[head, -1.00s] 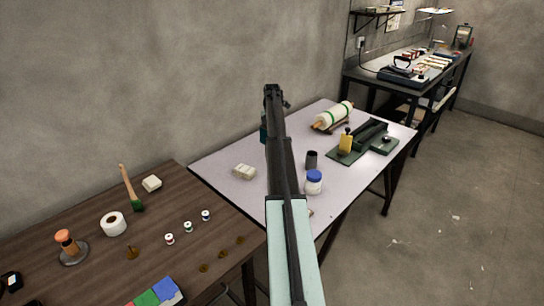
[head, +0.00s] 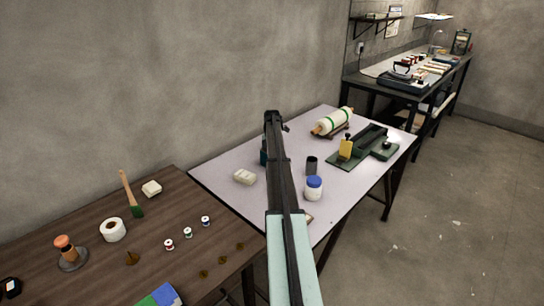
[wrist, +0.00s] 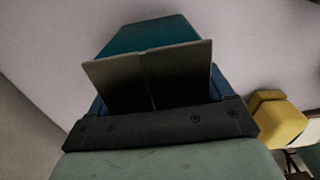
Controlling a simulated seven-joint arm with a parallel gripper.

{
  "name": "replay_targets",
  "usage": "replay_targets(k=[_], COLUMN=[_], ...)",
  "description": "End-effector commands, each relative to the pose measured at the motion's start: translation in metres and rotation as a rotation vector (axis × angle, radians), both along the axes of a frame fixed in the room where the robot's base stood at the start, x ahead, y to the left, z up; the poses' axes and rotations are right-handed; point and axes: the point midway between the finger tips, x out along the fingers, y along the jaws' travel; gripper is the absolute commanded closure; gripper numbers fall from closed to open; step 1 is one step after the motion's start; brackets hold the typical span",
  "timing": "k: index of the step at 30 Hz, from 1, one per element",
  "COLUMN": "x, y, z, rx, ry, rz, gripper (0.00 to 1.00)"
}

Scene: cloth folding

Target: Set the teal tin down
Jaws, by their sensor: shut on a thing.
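The teal tin (wrist: 150,35) is at the top of the wrist view, between and beyond the two flat fingers of my gripper (wrist: 148,62). My gripper is shut on it. In the head view a dark teal sliver of the tin (head: 263,153) shows at the left edge of my arm, over the pale table (head: 222,172). My arm hides the rest of it and the fingers. I cannot tell whether the tin's base touches the table.
On the pale table are a cream block (head: 244,177), a dark cup (head: 311,165), a blue-lidded jar (head: 313,188), a roller (head: 333,121) and a green device with a yellow part (head: 346,148). A wooden table (head: 165,235) with small items stands left. Pale tabletop left of the tin is clear.

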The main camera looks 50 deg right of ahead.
Motion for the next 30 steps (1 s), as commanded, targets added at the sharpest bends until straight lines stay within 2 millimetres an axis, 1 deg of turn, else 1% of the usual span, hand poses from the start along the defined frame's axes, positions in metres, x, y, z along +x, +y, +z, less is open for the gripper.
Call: replay_targets(k=[7,8,13,20,23,26,30], x=[0.0,0.0,0.0,0.0,0.0,0.0,0.0], y=[0.0,0.0,0.0,0.0,0.0,0.0,0.0], z=[-0.003,-0.003,-0.003,-0.002,0.002,0.012,0.036], rx=[0.0,0.0,0.0,0.0,0.0,-0.001,-0.001], ry=[0.0,0.0,0.0,0.0,0.0,-0.001,-0.001], rz=[0.0,0.0,0.0,0.0,0.0,0.0,0.0], gripper=[0.68,0.16,0.0,0.0,0.0,0.0,0.0])
